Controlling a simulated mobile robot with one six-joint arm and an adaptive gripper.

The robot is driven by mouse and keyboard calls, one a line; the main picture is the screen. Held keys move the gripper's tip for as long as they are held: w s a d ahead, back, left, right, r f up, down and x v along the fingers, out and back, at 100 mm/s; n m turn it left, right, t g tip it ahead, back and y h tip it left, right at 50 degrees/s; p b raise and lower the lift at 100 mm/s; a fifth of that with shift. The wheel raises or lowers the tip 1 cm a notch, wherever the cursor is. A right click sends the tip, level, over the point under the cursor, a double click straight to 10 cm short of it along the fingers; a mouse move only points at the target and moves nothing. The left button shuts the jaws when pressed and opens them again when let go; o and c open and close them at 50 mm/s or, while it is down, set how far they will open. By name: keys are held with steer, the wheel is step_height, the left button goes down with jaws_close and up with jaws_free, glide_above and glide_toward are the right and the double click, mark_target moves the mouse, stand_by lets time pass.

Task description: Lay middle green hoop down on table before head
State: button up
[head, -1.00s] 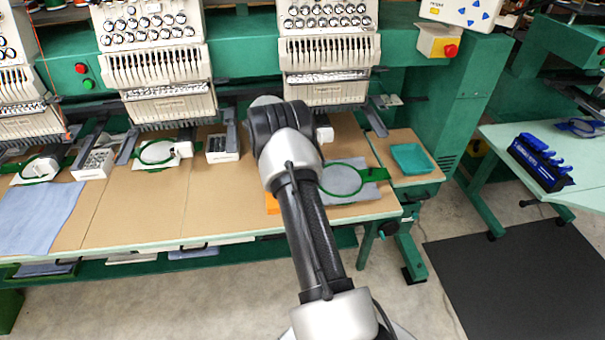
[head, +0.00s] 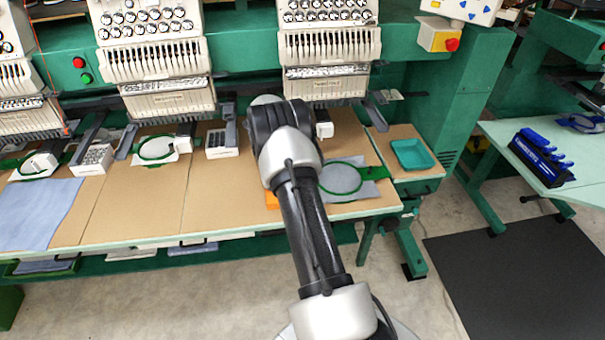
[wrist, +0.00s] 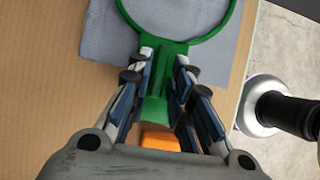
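A green hoop (head: 341,177) with grey-blue cloth (wrist: 100,30) in it lies flat or nearly flat at the table's right front; I cannot tell whether it touches the top. My gripper (wrist: 164,54) has its fingers close on both sides of the hoop's green tab (wrist: 164,62) and looks shut on it. In the head view my arm hides the gripper and the hoop's left side. Another green hoop (head: 156,148) sits under the middle machine head, and one more (head: 38,165) is under the left head.
The brown table (head: 135,205) is bare at its front middle. An orange thing (wrist: 160,141) lies under my gripper. A grey-blue cloth (head: 38,213) lies at left. A teal tray (head: 412,155) is at right. Embroidery heads (head: 325,60) overhang the back; a white box (head: 222,145) stands below.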

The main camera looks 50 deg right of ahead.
steer(key=shift+o, duration=1.2)
steer(key=v, duration=1.2)
